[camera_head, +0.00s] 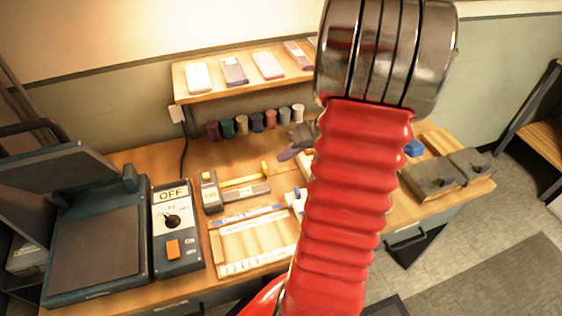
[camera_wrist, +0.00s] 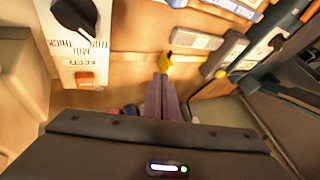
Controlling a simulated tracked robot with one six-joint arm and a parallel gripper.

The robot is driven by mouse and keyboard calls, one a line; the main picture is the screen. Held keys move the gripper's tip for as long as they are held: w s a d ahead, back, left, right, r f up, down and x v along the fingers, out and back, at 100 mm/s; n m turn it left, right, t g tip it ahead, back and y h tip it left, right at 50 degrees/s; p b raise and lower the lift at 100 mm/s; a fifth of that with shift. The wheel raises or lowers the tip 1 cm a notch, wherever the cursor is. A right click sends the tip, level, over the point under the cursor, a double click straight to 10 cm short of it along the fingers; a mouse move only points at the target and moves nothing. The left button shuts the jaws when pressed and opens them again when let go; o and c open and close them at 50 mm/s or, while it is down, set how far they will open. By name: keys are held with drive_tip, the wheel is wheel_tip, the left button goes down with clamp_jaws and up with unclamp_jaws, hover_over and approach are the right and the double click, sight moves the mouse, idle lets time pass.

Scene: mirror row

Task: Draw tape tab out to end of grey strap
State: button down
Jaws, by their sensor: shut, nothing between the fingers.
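The yellow tape tab (camera_head: 265,168) stands at the right end of a thin yellow strip in the head view. The strip runs left to a small grey holder (camera_head: 210,192). A grey strap (camera_head: 247,193) with a pale label lies along the strip on its near side. My gripper (camera_head: 286,154) has purple fingers, shut and empty, right of and slightly above the tab in the picture. In the wrist view the fingers (camera_wrist: 163,92) point at a yellow piece (camera_wrist: 164,65), probably the tab, just beyond their tips. I cannot tell whether they touch. My red arm hides part of the bench.
A control box (camera_head: 176,228) with a knob and orange button stands left, beside a dark open-lidded machine (camera_head: 98,245). A row of spools (camera_head: 257,122) hangs under the rear shelf (camera_head: 215,88). Grey boxes (camera_head: 433,180) sit at right. A pale ruled board (camera_head: 255,243) lies in front.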

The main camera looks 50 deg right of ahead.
drive_tip(key=shift+v, duration=2.1)
drive_tip(key=w+a+r+n+g, duration=0.1)
drive_tip(key=a+r, duration=0.3)
drive_tip(key=a, duration=0.5)
drive_tip(key=w+a+r+n+g, duration=0.15)
drive_tip(key=a+r, duration=0.25)
drive_tip(key=a, duration=0.6)
drive_tip(key=s+a+r+h, duration=0.1)
drive_tip(key=s+a+r, duration=0.1)
drive_tip(key=a, duration=0.2)
drive_tip(key=s+a+r+n+t+h, duration=0.1)
drive_tip(key=s+a+r, duration=0.1)
drive_tip(key=a, duration=0.3)
drive_tip(key=s+a+r, duration=0.1)
drive_tip(key=s+a, duration=0.2)
drive_tip(key=a, duration=0.1)
drive_tip(key=shift+s+a+r+n+h, duration=0.3)
drive_tip(key=shift+s+r+n+h, duration=0.05)
drive_tip(key=shift+s+r+h, duration=0.05)
drive_tip(key=shift+a, duration=0.1)
